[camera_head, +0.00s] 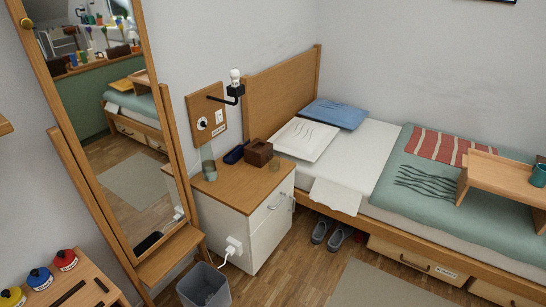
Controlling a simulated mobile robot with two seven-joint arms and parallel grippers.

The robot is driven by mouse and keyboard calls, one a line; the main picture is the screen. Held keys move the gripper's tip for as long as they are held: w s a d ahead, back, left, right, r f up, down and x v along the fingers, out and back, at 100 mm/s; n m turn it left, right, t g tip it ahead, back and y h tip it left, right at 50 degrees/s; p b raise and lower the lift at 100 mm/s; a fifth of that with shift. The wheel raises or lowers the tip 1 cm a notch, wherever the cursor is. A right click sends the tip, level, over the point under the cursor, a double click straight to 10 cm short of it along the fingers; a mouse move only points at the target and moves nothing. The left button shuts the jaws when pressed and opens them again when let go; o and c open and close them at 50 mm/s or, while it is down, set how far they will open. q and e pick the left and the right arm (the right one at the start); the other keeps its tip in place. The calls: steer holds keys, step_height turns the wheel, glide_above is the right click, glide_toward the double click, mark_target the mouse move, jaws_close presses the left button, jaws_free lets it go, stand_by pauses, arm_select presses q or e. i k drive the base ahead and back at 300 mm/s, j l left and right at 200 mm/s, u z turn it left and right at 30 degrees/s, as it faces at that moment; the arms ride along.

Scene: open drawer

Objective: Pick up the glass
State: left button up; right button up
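A translucent greenish glass (208,164) stands upright near the left back corner of the wooden top of the bedside cabinet (232,193). It is close to the wall, below a wooden socket panel. Neither of my grippers is in view, and nothing is touching the glass.
On the cabinet top, a dark blue case (234,154) and a brown box (259,153) stand right of the glass. A lamp (235,88) juts from the wall above. A tall mirror (107,110) stands left, a grey bin (204,287) in front.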

mark_target(274, 158)
steer(key=i+u, duration=0.2)
steer(key=u, duration=0.2)
steer(key=i+l+u, duration=0.2)
steer(key=u, duration=0.25)
steer(key=i+l+u, duration=0.35)
steer(key=i+l, duration=0.25)
steer(key=l, duration=0.2)
steer(key=i+l, duration=0.25)
steer(key=l, duration=0.2)
steer(key=i+l, duration=0.3)
steer(key=l+u, duration=0.05)
steer(key=l, duration=0.05)
